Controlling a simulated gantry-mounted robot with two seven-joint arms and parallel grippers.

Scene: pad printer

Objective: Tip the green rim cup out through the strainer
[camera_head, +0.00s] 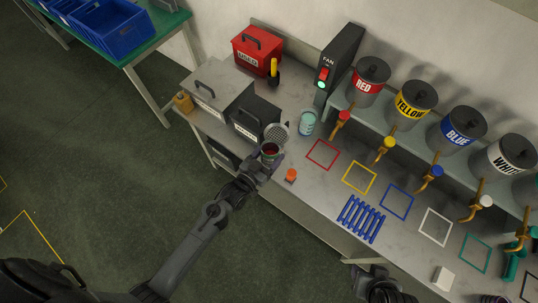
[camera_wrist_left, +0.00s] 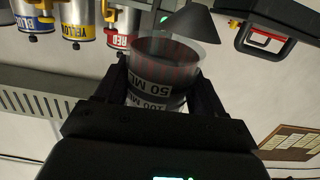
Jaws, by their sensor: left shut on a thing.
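My left gripper (camera_head: 269,159) is shut on a clear cup (camera_head: 270,150) with dark red inside, at the front edge of the bench. In the left wrist view the gripper (camera_wrist_left: 160,92) holds this cup (camera_wrist_left: 158,98) between its fingers; it bears measuring marks. I cannot make out its rim colour. The grey mesh strainer (camera_head: 278,132) is just behind the held cup. A grey cone (camera_wrist_left: 193,22) beside the cup's mouth may be the strainer. Another cup (camera_head: 307,123) with a pale teal look stands behind, to the right. My right gripper (camera_head: 378,288) is at the bottom edge, fingers unclear.
A black box (camera_head: 255,118) and a grey box (camera_head: 219,90) stand left of the strainer. A small orange item (camera_head: 291,175) lies right of the held cup. Coloured square outlines and a blue rack (camera_head: 361,219) lie rightward, below paint drums (camera_head: 410,104) with taps.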

